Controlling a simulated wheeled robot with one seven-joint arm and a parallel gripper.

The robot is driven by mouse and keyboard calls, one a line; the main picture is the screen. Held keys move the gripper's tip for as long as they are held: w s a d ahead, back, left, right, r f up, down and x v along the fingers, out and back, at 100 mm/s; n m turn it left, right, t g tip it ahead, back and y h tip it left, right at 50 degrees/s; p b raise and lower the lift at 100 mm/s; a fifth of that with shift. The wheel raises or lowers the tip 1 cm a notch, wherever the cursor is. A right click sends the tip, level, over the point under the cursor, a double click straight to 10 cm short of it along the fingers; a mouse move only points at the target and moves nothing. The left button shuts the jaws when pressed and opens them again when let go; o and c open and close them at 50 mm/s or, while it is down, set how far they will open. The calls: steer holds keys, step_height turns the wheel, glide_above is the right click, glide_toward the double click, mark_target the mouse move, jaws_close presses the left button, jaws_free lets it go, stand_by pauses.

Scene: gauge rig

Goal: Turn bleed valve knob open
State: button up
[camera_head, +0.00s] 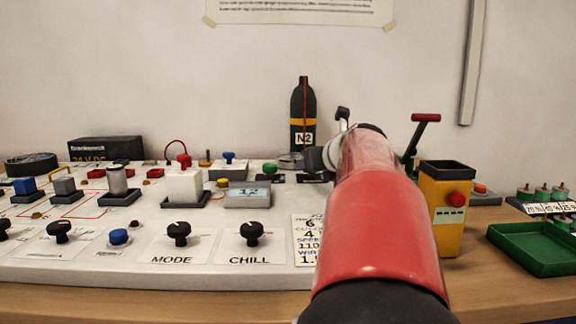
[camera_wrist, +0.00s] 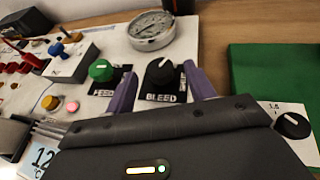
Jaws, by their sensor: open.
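The bleed valve knob (camera_wrist: 161,76) is black and round with a white pointer line, above a black plate lettered BLEED (camera_wrist: 163,98) in the wrist view. The pointer slants up and to the right there. My gripper (camera_wrist: 159,71) is open, with one purple finger on the left of the knob and one on the right. Some gap shows on both sides, and I cannot tell whether either finger touches it. In the head view my red arm hides the knob and most of my gripper.
A green knob (camera_wrist: 101,70) stands close left of the bleed knob, and a round pressure gauge (camera_wrist: 151,29) lies behind it. The N2 bottle (camera_head: 303,118) stands at the back. A yellow box (camera_head: 449,190) and green tray (camera_head: 533,248) are right of my arm.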

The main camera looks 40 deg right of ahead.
steer(key=shift+x, duration=1)
steer(key=shift+c, duration=0.4)
steer(key=c, duration=0.9)
steer(key=shift+d+f+n+y, duration=0.1)
steer(key=shift+d+n+y, duration=0.05)
steer(key=shift+n+y, duration=0.35)
steer(key=n+y+p, duration=0.1)
steer(key=n+t+y+p, duration=0.1)
steer(key=y, duration=0.1)
steer(key=shift+d+r+n, duration=0.15)
steer(key=shift+r+n, duration=0.15)
steer(key=shift+f+n+y+p, duration=0.2)
steer(key=shift+n+y+p, duration=0.15)
steer(key=shift+n+y, duration=0.2)
steer(key=o, duration=1)
